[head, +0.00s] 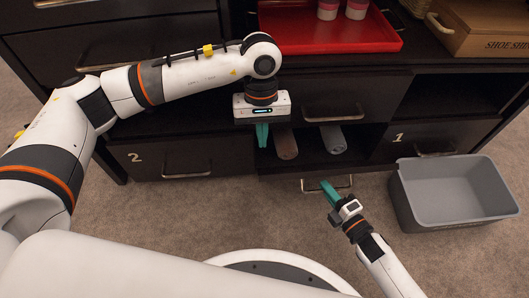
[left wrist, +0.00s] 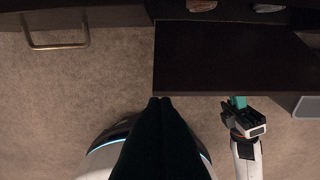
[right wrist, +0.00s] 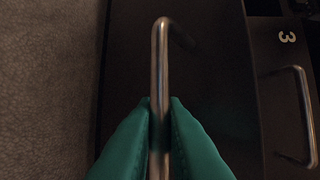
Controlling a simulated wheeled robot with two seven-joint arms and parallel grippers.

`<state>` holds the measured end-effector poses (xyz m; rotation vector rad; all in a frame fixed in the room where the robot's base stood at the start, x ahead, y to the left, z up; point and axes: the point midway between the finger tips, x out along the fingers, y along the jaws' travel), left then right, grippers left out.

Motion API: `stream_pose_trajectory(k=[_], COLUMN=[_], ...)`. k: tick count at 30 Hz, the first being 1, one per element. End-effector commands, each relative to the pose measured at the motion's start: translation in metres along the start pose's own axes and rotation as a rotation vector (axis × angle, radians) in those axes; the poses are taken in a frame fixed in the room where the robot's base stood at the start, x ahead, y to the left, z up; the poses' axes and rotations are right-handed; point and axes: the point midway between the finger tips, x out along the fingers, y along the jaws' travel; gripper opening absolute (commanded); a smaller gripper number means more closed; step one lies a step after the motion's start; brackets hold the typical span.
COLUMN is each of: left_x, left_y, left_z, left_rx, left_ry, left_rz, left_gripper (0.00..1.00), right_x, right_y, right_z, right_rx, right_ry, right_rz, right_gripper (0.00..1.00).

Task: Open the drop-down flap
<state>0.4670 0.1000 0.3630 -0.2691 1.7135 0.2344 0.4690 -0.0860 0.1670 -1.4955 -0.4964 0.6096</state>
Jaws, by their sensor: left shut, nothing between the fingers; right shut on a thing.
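The drop-down flap (head: 290,170) is a dark panel low in the cabinet, between the drawers marked 2 and 1. It is lowered, standing out from the open compartment, and also shows in the left wrist view (left wrist: 225,60) and right wrist view (right wrist: 205,60). Its metal handle (head: 343,182) is at the outer edge. My right gripper (head: 327,188) is shut on this handle; the bar (right wrist: 160,60) runs between the green fingertips in the right wrist view. My left gripper (head: 262,136) is shut and empty, in front of the cabinet near the compartment's left side.
Two rolled or bottle-like items, one brownish (head: 286,145) and one grey (head: 333,140), lie in the compartment. A grey bin (head: 405,203) stands on the carpet at right. A red tray (head: 375,46) and a shoe box (head: 480,35) sit on top.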

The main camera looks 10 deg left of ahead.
Motion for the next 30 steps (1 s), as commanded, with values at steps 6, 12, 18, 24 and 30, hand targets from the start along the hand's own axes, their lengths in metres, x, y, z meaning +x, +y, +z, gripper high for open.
stream_pose_trajectory(k=[6, 12, 18, 24, 30], left_x=[0.037, 0.072, 0.092, 0.095, 0.095], left_y=[0.0, -0.001, -0.001, -0.001, -0.001], left_z=[-0.001, -0.002, -0.001, -0.001, -0.002], left_rx=[0.0, 0.001, 0.0, 0.001, 0.001], left_ry=[0.005, 0.004, 0.003, 0.002, 0.002], left_rz=[0.001, -0.001, -0.003, -0.003, -0.003], left_gripper=[0.0, 0.0, 0.0, 0.0, 0.0], right_x=[0.0, 0.0, 0.0, 0.0, 0.0], right_y=[0.001, 0.002, 0.002, 0.002, 0.002], right_z=[-0.002, -0.001, -0.001, -0.001, -0.001], right_rx=[-0.001, -0.001, -0.001, -0.001, 0.0], right_ry=[0.004, 0.004, 0.004, 0.004, 0.004], right_rz=[0.004, 0.005, 0.005, 0.005, 0.006], right_gripper=[0.0, 0.0, 0.0, 0.0, 0.0])
